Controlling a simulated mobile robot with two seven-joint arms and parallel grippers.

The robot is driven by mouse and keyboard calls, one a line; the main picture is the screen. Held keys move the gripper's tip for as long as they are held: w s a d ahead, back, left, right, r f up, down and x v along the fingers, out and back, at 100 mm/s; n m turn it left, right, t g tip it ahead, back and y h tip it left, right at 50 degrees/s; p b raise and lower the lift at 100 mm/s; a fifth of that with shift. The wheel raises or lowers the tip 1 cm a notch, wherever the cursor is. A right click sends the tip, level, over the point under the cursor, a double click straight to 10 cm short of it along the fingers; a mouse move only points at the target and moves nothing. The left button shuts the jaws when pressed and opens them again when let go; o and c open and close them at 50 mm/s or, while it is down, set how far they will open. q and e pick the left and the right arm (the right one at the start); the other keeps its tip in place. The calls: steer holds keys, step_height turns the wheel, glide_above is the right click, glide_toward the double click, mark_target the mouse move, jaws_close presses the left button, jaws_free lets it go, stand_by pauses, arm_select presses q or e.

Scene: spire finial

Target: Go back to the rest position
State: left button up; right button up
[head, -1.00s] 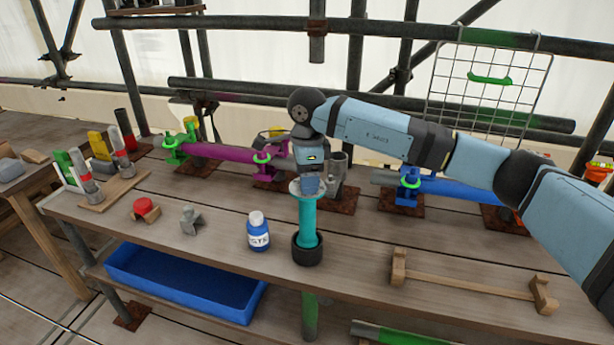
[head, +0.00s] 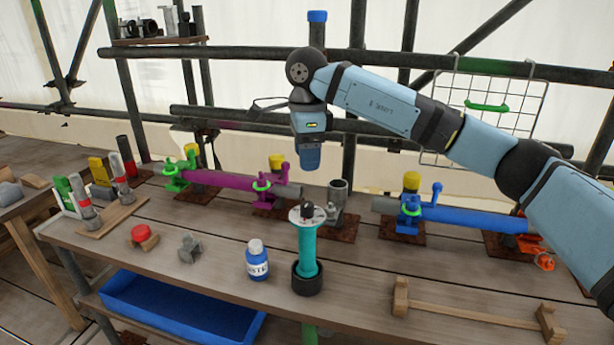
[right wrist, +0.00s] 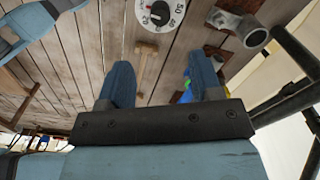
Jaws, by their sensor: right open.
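My right gripper (head: 310,168) hangs in the air above the teal column (head: 308,250), fingers pointing down. It is open and empty. In the right wrist view the two fingers (right wrist: 162,80) stand apart with nothing between them. The teal column is upright in a black cup-like base on the workbench (head: 370,265). On its top is a pale disc with a black knob (head: 307,212); the wrist view shows it as a numbered dial (right wrist: 157,17), apart from the fingers. My left gripper is not in the head view.
A wooden bar (head: 470,313) lies right. Pipes with coloured clamps (head: 225,178) run behind; a wire rack (head: 500,110) hangs at back right.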

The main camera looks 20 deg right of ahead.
steer(key=shift+r, duration=0.65)
